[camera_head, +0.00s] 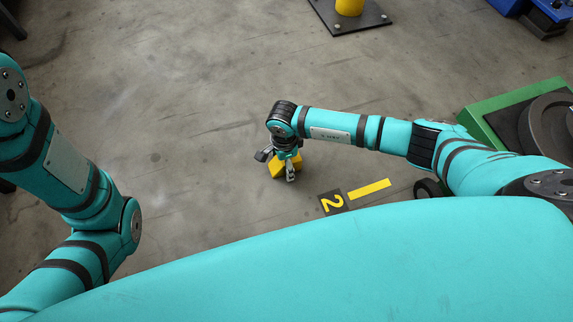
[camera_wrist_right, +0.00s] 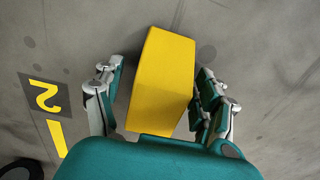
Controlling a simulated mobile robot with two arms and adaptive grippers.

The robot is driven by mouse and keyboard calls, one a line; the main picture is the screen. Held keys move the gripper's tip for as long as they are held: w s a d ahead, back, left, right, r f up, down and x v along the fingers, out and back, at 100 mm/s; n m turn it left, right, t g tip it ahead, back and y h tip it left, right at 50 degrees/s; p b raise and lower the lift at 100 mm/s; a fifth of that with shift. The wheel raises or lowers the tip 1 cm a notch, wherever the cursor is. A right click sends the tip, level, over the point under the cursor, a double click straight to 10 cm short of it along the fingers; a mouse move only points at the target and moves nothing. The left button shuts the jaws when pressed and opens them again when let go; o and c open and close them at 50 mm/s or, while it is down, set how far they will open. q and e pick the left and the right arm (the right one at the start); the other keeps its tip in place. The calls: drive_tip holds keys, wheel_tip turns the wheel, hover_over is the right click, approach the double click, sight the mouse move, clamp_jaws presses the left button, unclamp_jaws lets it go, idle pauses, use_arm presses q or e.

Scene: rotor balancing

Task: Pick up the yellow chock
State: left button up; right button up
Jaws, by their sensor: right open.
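The yellow chock (camera_head: 279,168) is on the grey concrete floor in the head view, partly hidden under my right gripper (camera_head: 283,170). In the right wrist view the yellow chock (camera_wrist_right: 161,80) lies between the two fingers of my right gripper (camera_wrist_right: 160,98). The fingers are open on either side of it. A gap shows on the left side; on the right the finger is close to the chock, and I cannot tell whether it touches. My left arm comes in at the left of the head view, but its gripper is not in view.
A floor marking with a yellow 2 (camera_head: 332,202) and a yellow bar (camera_head: 369,189) lie right of the chock. A green-framed cart (camera_head: 487,111) stands at the right. A yellow post on a dark plate (camera_head: 352,22) is at the top. The floor left of the chock is clear.

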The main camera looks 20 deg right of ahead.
drive_tip(key=shift+r, duration=0.1)
drive_tip(key=c, duration=1.5)
clamp_jaws()
drive_tip(key=shift+r, duration=0.1)
